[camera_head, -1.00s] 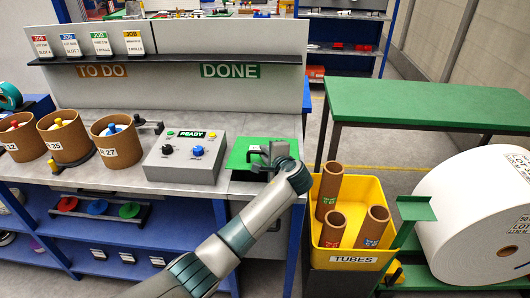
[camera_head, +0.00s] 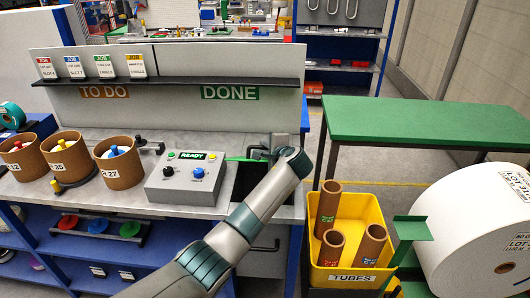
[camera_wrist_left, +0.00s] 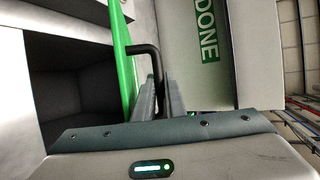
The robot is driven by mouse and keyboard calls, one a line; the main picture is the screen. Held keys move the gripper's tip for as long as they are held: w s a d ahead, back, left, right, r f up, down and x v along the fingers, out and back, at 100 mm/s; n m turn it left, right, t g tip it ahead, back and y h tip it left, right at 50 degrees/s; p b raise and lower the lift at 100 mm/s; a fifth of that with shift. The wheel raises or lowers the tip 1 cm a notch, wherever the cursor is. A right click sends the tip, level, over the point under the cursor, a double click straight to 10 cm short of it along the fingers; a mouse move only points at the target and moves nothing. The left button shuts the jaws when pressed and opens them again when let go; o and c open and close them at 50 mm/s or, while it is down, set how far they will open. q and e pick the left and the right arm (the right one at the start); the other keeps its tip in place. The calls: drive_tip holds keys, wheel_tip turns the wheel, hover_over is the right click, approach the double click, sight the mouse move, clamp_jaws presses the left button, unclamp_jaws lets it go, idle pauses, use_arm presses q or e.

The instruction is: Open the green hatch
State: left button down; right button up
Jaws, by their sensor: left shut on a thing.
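The green hatch (camera_head: 238,159) stands swung up at the right end of the workbench, seen nearly edge-on. A dark square opening (camera_head: 247,184) shows in the bench top below it. In the left wrist view the hatch (camera_wrist_left: 123,62) is an upright green panel with a black bent handle (camera_wrist_left: 153,52) on its right side. My left gripper (camera_head: 261,154) is at the hatch, partly hidden by my own arm. Its fingers (camera_wrist_left: 162,97) are shut on the handle. My right gripper is not in view.
A grey control box (camera_head: 188,178) with a READY display stands left of the opening. Brown tubs (camera_head: 120,170) stand further left. A yellow bin (camera_head: 350,255) of tubes, a green table (camera_head: 430,120) and a large white roll (camera_head: 480,220) are to the right.

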use_arm(q)
drive_tip(key=c, duration=1.8)
unclamp_jaws()
drive_tip(key=shift+d, duration=0.1)
drive_tip(key=shift+b+v, duration=2.1)
drive_tip(key=shift+v, duration=6.55)
